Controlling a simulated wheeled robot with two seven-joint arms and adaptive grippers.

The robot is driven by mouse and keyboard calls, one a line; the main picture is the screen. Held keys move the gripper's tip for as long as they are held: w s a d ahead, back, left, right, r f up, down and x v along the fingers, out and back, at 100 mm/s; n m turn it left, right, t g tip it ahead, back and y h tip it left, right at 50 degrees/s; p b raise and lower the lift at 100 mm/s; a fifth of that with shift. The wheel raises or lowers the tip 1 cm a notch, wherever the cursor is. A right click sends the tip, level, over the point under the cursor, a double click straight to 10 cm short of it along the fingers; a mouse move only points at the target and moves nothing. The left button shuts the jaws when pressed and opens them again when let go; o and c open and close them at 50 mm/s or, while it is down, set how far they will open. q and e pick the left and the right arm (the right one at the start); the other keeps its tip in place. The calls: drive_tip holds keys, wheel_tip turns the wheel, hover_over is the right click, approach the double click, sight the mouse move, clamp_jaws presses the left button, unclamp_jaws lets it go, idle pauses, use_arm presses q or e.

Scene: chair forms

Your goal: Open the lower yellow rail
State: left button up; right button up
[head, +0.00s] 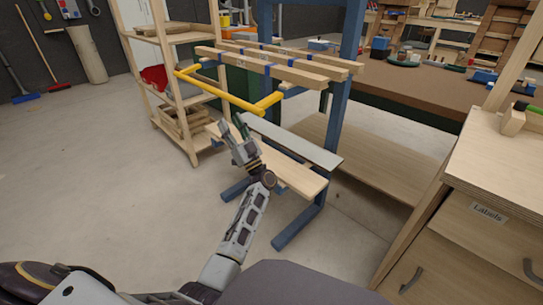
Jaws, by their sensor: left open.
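A yellow rail (228,96) runs across the front of a blue-framed rack, with short ends bending back toward wooden bars. It is the only yellow rail I can make out. My left gripper (232,127) is open and empty, just below and in front of the rail's middle right part. It appears apart from the rail. My left arm reaches up from the bottom of the view. My right gripper is not in view.
Wooden bars (285,70) lie above the rail. A grey board (290,142) and a wooden board (295,175) sit below it, close to my gripper. A wooden shelf (190,98) stands left, a labelled drawer cabinet (470,235) right. The left floor is clear.

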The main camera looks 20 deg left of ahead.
use_arm(q)
drive_tip(key=w+d+f+m+t+h+p, duration=0.4)
drive_tip(key=d+f+m+t+h, duration=0.6)
drive_tip(key=m+h, duration=0.6)
drive_tip(key=shift+w+d+f+t+h, duration=0.3)
drive_tip(key=shift+w+d+f+h, duration=0.6)
drive_tip(key=shift+h, duration=1.9)
drive_tip(key=shift+s+a+f, duration=0.2)
drive_tip(key=shift+s+f, duration=0.05)
drive_tip(key=shift+s, duration=0.15)
